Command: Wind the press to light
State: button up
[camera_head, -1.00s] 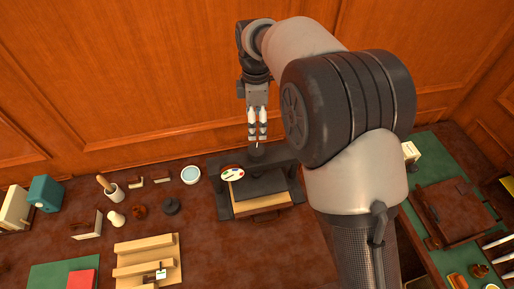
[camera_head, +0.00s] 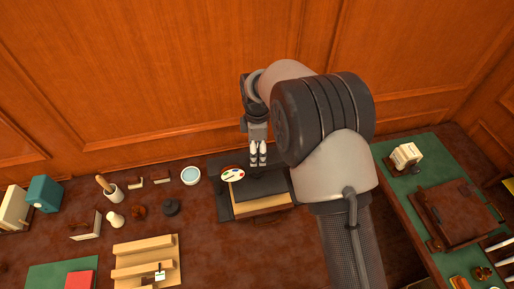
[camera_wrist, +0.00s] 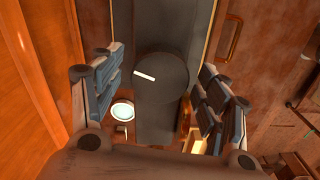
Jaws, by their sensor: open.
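The press (camera_head: 222,205) is a dark frame on the brown table, with a dark plate (camera_head: 265,184) above a tan block (camera_head: 262,205). In the wrist view, a dark round knob (camera_wrist: 163,92) with a white mark (camera_wrist: 145,74) sits on the press's crossbeam (camera_wrist: 172,25). My gripper (camera_head: 258,163) points down over the press top and hides the knob in the head view. Its fingers are open, one on each side of the knob (camera_wrist: 158,95); contact cannot be told.
Farther left are a mortar with pestle (camera_head: 114,192), a dark weight (camera_head: 171,207) and a wooden rack (camera_head: 140,245). A green-topped table with a brown leather case (camera_head: 452,212) is at right. A panelled wall rises behind.

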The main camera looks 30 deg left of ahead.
jog(key=shift+c, duration=0.4)
jog(key=c, duration=1)
jog(key=shift+m, duration=0.4)
